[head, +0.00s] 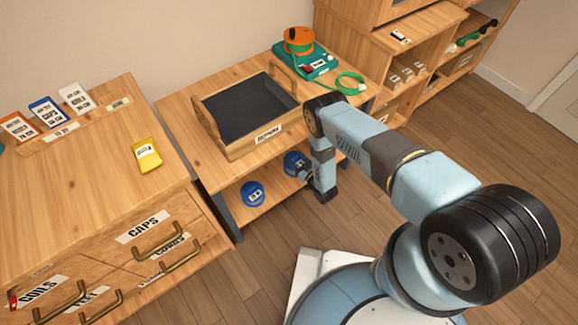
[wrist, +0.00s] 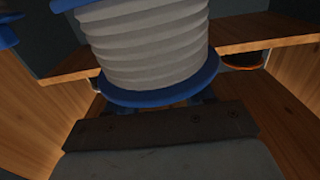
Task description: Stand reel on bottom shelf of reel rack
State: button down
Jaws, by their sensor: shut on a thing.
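A blue reel wound with light grey cord (wrist: 150,45) fills the top middle of the wrist view, held in my gripper (wrist: 155,108). The fingers are mostly hidden behind its lower flange. In the head view, my gripper (head: 304,172) is low in front of the bench, at a blue reel (head: 293,161) over the bottom shelf (head: 275,192). I cannot tell whether the held reel touches the shelf. Another blue reel (head: 252,193) stands on that shelf, to the left. A blue edge (wrist: 7,35) shows at the wrist view's upper left.
A wooden tray with a dark lining (head: 222,146) sits on the bench top above the shelf. A teal device with an orange reel (head: 305,52) and green cord is behind it. A drawer cabinet (head: 90,190) stands left, open shelving (head: 410,75) right. Floor in front is clear.

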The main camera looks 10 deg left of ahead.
jog(key=a+f, duration=0.3)
jog(key=shift+f, duration=0.2)
jog(key=shift+a+f, duration=0.15)
jog(key=shift+f, duration=1.55)
jog(key=shift+c, duration=1.6)
grip_release()
